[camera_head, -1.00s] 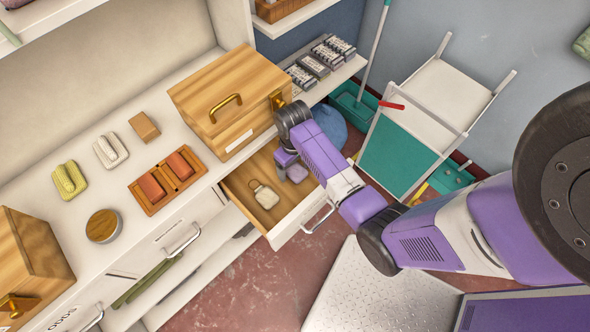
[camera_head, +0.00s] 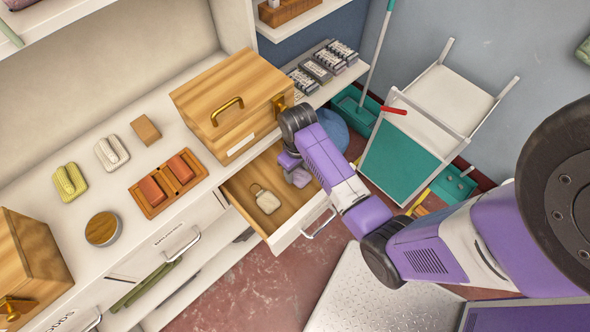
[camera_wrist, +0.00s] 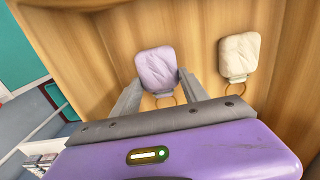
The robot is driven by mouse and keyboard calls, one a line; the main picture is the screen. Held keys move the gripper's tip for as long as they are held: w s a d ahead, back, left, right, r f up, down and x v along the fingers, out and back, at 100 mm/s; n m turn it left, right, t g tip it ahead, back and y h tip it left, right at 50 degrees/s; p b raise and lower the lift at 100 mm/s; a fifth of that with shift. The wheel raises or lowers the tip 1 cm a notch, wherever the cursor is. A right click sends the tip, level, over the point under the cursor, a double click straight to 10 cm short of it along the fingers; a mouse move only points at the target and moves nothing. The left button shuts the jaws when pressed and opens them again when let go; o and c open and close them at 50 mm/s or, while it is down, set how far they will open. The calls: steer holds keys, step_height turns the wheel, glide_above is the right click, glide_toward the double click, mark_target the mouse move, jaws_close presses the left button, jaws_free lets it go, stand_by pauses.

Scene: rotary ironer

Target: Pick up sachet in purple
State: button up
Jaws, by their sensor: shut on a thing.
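The purple sachet (camera_wrist: 157,68) lies between the two fingers of my gripper (camera_wrist: 158,86) in the wrist view, with its ring hanging toward my palm. My gripper is shut on it, inside the open wooden drawer (camera_head: 237,191). In the head view the purple sachet (camera_head: 299,177) shows just below my wrist, partly hidden by my arm. A cream sachet (camera_head: 267,201) with a ring lies in the same drawer; in the wrist view it is to the right (camera_wrist: 239,56), apart from my fingers. I cannot tell whether the purple sachet is off the drawer floor.
A wooden box (camera_head: 230,100) with a brass handle stands on the counter right behind the drawer. The drawer walls are close around my gripper. A white and green folding cart (camera_head: 403,160) stands on the right. Soap bars (camera_head: 180,169) in a wooden tray are at the left.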

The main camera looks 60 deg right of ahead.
mark_target(305, 180)
steer(key=s, duration=0.1)
steer(key=s+a, duration=0.1)
steer(key=s, duration=0.1)
steer(key=shift+s+f+b, duration=0.15)
steer(key=shift+b, duration=0.15)
step_height(305, 180, up, 14)
steer(key=p, duration=0.2)
steer(key=shift+d, duration=0.15)
stand_by(0.5)
